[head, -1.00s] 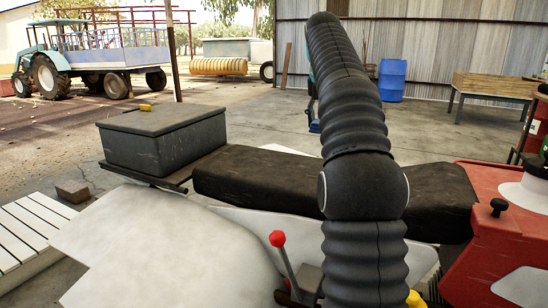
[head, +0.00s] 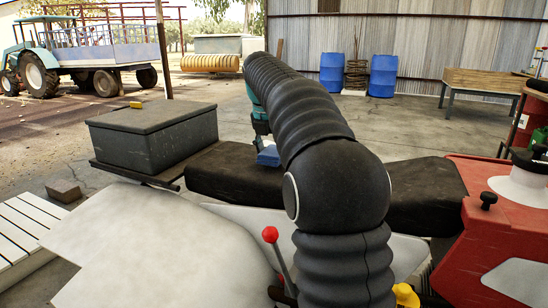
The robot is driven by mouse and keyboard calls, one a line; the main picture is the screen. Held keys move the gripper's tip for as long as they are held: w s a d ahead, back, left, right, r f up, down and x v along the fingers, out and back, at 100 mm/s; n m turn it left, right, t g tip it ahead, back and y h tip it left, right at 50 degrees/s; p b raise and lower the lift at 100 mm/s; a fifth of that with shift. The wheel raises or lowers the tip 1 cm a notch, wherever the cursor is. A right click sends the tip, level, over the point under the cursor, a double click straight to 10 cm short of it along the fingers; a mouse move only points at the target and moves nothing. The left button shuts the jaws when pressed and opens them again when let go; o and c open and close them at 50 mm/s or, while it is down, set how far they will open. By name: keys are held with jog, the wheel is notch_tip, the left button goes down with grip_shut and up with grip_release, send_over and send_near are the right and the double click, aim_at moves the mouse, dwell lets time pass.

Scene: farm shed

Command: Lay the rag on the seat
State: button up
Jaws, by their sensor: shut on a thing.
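The seat (head: 215,172) is a long black padded bench running across the middle of the head view, partly hidden by my arm. My gripper (head: 263,142) shows small and dark beyond my arm, partly hidden. It is shut on the blue rag (head: 268,157), a folded blue and whitish bundle. The rag hangs under my gripper and appears in front of the back edge of the seat, left of my arm. I cannot tell whether it touches the seat.
A grey box (head: 152,138) stands at the seat's left end. A red-knobbed lever (head: 270,235) and white bodywork (head: 150,245) are in front; a red body panel (head: 480,220) is at right. Blue barrels (head: 332,73) and a wooden table (head: 485,83) stand far back.

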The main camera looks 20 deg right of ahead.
jog(key=shift+f, duration=0.9)
jog(key=shift+f, duration=0.1)
jog(key=o, duration=1.1)
jog(key=shift+o, duration=0.2)
jog(key=v, duration=1.2)
